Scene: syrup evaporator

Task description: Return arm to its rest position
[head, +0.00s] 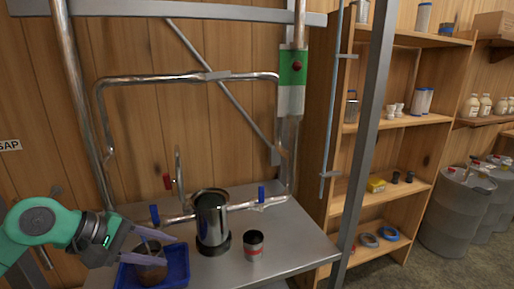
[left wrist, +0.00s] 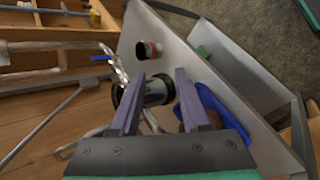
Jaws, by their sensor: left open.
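My left gripper (head: 170,250) reaches in from the left, over the blue tray at the table's front left. Its two purple-grey fingers are apart, with nothing held between them; the left wrist view shows the same open fingers (left wrist: 162,76). A brown round container (head: 150,268) stands in the tray, partly hidden by the fingers. In the left wrist view the brown container (left wrist: 193,108) lies partly behind the right finger; I cannot tell whether they touch. My right gripper is in neither view.
The blue tray (head: 178,262) sits on the metal table (head: 290,240). A tall steel pot (head: 212,222) and a red-and-dark can (head: 253,246) stand to its right. Metal pipes (head: 98,120) rise behind. A grey post (head: 366,130) and wooden shelves (head: 400,130) are at right.

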